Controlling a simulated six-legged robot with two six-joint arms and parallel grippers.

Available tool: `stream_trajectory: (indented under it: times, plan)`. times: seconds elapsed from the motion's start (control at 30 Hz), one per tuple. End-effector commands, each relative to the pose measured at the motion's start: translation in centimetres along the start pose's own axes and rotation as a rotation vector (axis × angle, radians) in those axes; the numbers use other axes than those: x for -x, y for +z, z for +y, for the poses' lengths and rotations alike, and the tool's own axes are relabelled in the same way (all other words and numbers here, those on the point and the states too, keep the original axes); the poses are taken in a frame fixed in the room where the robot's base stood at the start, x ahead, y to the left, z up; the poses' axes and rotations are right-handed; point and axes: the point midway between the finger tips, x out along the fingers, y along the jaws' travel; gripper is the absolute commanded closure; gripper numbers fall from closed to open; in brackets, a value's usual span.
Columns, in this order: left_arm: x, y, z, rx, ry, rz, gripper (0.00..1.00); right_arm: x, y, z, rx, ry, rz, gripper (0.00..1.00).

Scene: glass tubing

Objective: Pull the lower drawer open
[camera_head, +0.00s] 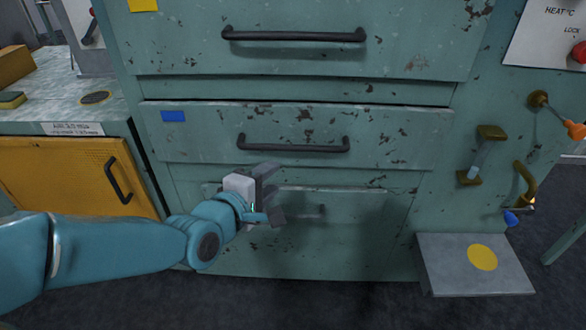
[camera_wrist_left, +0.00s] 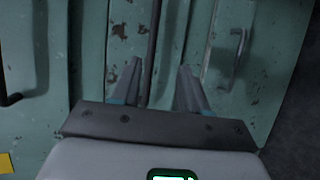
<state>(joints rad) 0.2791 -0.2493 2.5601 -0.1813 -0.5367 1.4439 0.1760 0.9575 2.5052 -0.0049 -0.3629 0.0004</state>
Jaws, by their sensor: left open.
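The lowest drawer (camera_head: 365,225) of the green cabinet has a worn green front and looks shut. Its grey handle (camera_head: 312,211) is dim in the head view, just right of my left gripper and partly hidden by it. My left gripper (camera_head: 272,194) is open and empty in front of the upper left part of this drawer. In the left wrist view the handle (camera_wrist_left: 238,55) stands clear, to the right of both fingers.
Above are a drawer with a blue label (camera_head: 173,116) and black handle (camera_head: 293,144), and a top drawer (camera_head: 300,60). A yellow door (camera_head: 80,172) is at left. A grey step (camera_head: 450,275) with a yellow disc and brass fittings (camera_head: 525,185) are at right.

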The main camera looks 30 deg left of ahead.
Motion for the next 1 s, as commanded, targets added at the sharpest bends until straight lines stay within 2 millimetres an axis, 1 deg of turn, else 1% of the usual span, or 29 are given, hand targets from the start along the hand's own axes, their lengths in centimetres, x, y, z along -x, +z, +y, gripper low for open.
stream_trajectory:
  times: [0.03, 0.2, 0.27, 0.37, 0.47, 0.53, 0.6, 0.8, 1.0]
  plan:
    - [0.2, -0.6, -0.3, -0.002, 0.034, 0.016, 0.56, -1.5, -0.1, 0.5, 0.000, 0.000, 0.001, 0.31]
    - [0.8, -1.6, 0.2, -0.005, 0.086, 0.044, 0.56, -2.8, -0.1, 1.0, 0.000, 0.000, 0.001, 0.31]
    - [0.6, -1.6, 0.1, -0.005, 0.086, 0.046, 0.56, -2.9, -0.1, 1.1, 0.000, 0.000, 0.001, 0.31]
    - [0.1, -1.6, 0.2, -0.005, 0.082, 0.045, 0.56, -2.6, -0.1, 0.9, 0.000, 0.000, 0.001, 0.31]
    - [-1.1, -1.6, 0.5, -0.005, 0.079, 0.044, 0.56, -2.0, -0.1, 0.7, 0.000, 0.000, 0.001, 0.31]
    - [-2.2, -1.6, 0.5, -0.005, 0.077, 0.043, 0.56, -1.6, -0.1, 0.6, 0.000, 0.000, 0.001, 0.31]
    - [-3.9, -1.7, 0.3, -0.005, 0.080, 0.042, 0.56, -2.0, -0.1, 0.7, 0.000, 0.000, 0.001, 0.31]
    - [-8.7, -1.9, 0.7, -0.006, 0.081, 0.041, 0.56, -2.2, -0.1, 0.8, 0.000, 0.000, 0.001, 0.31]
    - [-12.7, -2.1, 1.1, -0.006, 0.081, 0.041, 0.56, -2.3, -0.1, 0.8, 0.000, 0.000, 0.001, 0.31]
